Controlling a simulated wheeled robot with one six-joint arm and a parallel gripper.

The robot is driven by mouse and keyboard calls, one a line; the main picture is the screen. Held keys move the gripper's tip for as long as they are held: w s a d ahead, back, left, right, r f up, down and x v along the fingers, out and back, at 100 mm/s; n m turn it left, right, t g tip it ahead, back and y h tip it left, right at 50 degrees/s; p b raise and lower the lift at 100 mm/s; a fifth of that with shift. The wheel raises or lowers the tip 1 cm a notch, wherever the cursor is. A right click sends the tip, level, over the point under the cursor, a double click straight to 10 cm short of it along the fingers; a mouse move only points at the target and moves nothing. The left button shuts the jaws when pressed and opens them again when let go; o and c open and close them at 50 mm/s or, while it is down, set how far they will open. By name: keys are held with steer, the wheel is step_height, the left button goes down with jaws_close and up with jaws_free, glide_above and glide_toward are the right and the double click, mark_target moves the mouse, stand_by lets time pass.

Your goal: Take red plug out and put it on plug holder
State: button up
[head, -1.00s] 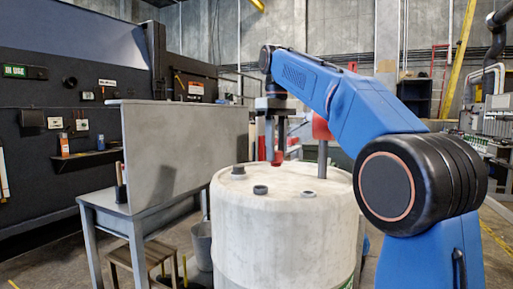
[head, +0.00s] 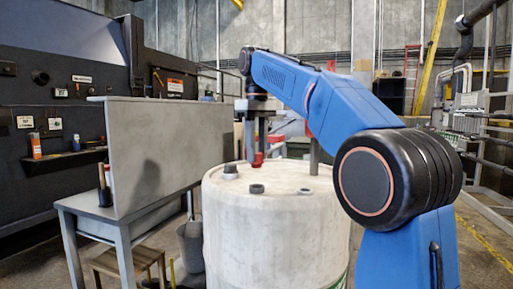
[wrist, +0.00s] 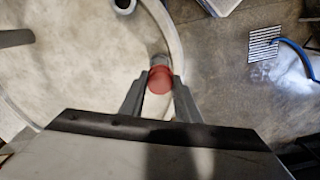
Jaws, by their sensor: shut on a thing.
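The red plug (head: 256,160) is at the lower end of my gripper (head: 254,143), near the far rim of the white drum (head: 280,215). In the wrist view the gripper (wrist: 160,92) has its two grey fingers on either side of the plug (wrist: 160,80), shut on it. A small grey piece shows just beyond the plug there. I cannot tell whether the plug is in an opening or clear of it. No plug holder can be made out for certain.
Dark fittings (head: 257,189) stand on the drum top, with a grey upright post (head: 314,157) at the right. A grey table (head: 95,205) with an upright panel (head: 150,150) stands left. A bucket (head: 190,245) is between table and drum.

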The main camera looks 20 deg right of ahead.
mark_target(257, 165)
steer(key=shift+f, duration=2.3)
steer(key=shift+f, duration=1.2)
stand_by(0.3)
steer(key=o, duration=1.2)
steer(key=shift+c, duration=0.2)
steer(key=shift+r, duration=3.5)
